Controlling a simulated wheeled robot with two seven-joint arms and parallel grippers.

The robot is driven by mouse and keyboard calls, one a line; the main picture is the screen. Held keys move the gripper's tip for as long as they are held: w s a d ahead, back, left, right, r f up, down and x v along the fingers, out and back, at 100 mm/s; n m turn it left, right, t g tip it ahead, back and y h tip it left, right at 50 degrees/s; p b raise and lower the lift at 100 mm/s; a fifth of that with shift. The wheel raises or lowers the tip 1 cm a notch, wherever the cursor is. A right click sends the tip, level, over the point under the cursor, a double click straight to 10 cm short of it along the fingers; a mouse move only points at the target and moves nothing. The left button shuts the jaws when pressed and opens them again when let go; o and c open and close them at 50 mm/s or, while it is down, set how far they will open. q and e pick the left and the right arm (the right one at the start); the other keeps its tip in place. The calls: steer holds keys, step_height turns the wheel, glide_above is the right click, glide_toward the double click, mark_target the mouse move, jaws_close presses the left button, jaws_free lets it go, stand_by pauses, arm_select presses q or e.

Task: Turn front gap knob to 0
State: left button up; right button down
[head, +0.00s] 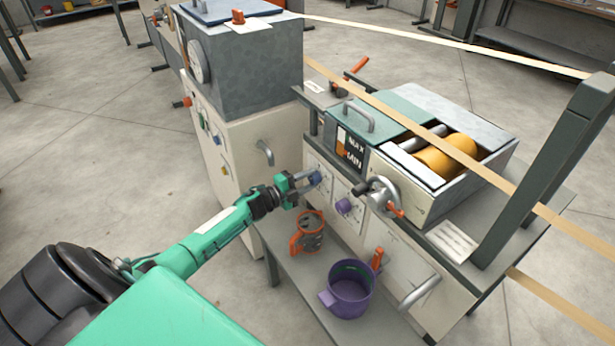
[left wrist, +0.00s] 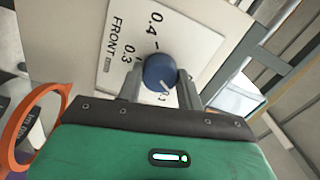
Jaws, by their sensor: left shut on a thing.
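The front gap knob is a round blue knob (head: 316,177) on the cream front panel of the machine. In the left wrist view the blue knob (left wrist: 160,72) has a pale pointer line and sits on a white dial plate (left wrist: 122,42) marked "FRONT", 0.3 and 0.4. Its pointer faces down and right, near a number partly hidden by a finger. My left gripper (head: 303,180) reaches in from the left; in the left wrist view its two fingers (left wrist: 160,88) are shut on the blue knob, one on each side. My right gripper is not in view.
A purple knob (head: 343,206) is right of the blue one. A metal crank wheel (head: 380,196) stands out further right. An orange-handled container (head: 308,232) and a purple mug (head: 348,288) stand on the grey shelf (head: 300,272) below. A tall cabinet (head: 235,130) is at left.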

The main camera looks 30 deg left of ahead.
arm_select(q)
steer(key=n+p, duration=0.1)
steer(key=n, duration=0.2)
steer(key=shift+p, duration=0.3)
steer(key=shift+n+p, duration=0.5)
steer(key=shift+n, duration=1.2)
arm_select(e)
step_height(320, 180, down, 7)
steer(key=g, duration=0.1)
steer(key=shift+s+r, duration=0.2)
arm_select(q)
steer(key=shift+f, duration=0.1)
steer(key=o, duration=1)
steer(key=shift+s, duration=0.15)
steer(key=v, duration=1.3)
steer(key=shift+s+a+p, duration=0.2)
steer(key=shift+s+p, duration=0.1)
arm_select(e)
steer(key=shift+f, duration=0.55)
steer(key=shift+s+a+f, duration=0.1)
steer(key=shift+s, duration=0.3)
